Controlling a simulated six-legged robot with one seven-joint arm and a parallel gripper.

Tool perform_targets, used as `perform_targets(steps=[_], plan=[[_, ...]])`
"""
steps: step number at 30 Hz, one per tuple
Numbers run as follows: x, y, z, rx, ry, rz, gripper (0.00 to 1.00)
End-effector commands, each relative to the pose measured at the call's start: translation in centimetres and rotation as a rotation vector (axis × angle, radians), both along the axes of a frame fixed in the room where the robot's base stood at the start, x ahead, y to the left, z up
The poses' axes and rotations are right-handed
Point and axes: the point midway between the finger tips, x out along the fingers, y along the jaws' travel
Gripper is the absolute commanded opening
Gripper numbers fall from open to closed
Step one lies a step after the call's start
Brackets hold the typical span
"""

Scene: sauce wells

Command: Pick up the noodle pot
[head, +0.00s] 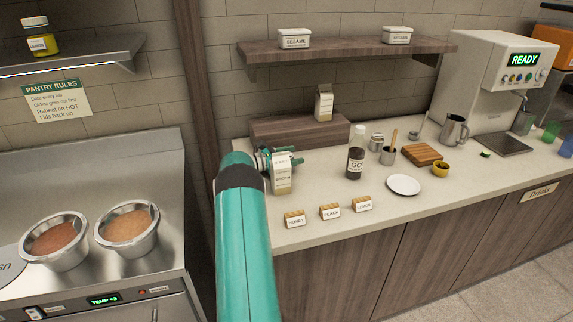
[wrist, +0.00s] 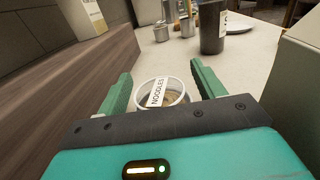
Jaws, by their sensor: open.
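The noodle pot (wrist: 172,101) is a small round cup with a pale rim and a white "NOODLES" label. In the wrist view it sits low in the middle, between the two green fingers. My gripper (wrist: 160,74) is open, with a finger on either side of the pot; I cannot tell whether either touches it. In the head view my gripper (head: 283,158) is low over the counter, behind a labelled carton (head: 282,180). I cannot make out the pot there; the gripper and carton seem to hide it.
A wooden riser (wrist: 60,85) stands close on the left in the wrist view, and the pale carton (wrist: 292,85) is close on the right. A dark sauce bottle (head: 355,160) and a white plate (head: 403,185) stand to the right on the counter. Small labelled blocks (head: 330,211) line the front edge.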

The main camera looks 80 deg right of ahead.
Motion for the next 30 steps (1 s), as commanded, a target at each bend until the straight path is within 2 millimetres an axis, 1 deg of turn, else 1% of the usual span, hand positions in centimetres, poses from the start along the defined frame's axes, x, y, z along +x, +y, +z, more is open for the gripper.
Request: perform_targets(steps=[5, 6, 8, 12, 13, 19, 22, 26, 30], plan=[[0.0, 0.0, 0.0, 0.0, 0.0, 0.001, 0.68], [0.0, 0.0, 0.0, 0.0, 0.0, 0.001, 0.64], [0.0, 0.0, 0.0, 0.0, 0.0, 0.001, 0.52], [0.0, 0.0, 0.0, 0.0, 0.0, 0.001, 0.25], [0.0, 0.0, 0.1, -0.001, 0.0, 0.001, 0.23], [0.0, 0.0, 0.2, -0.001, 0.0, 0.001, 0.23], [0.0, 0.0, 0.8, -0.003, 0.001, 0.001, 0.23], [0.1, 0.0, 2.8, -0.004, 0.001, 0.002, 0.23], [0.1, 0.0, 5.8, -0.005, 0.0, 0.003, 0.23]])
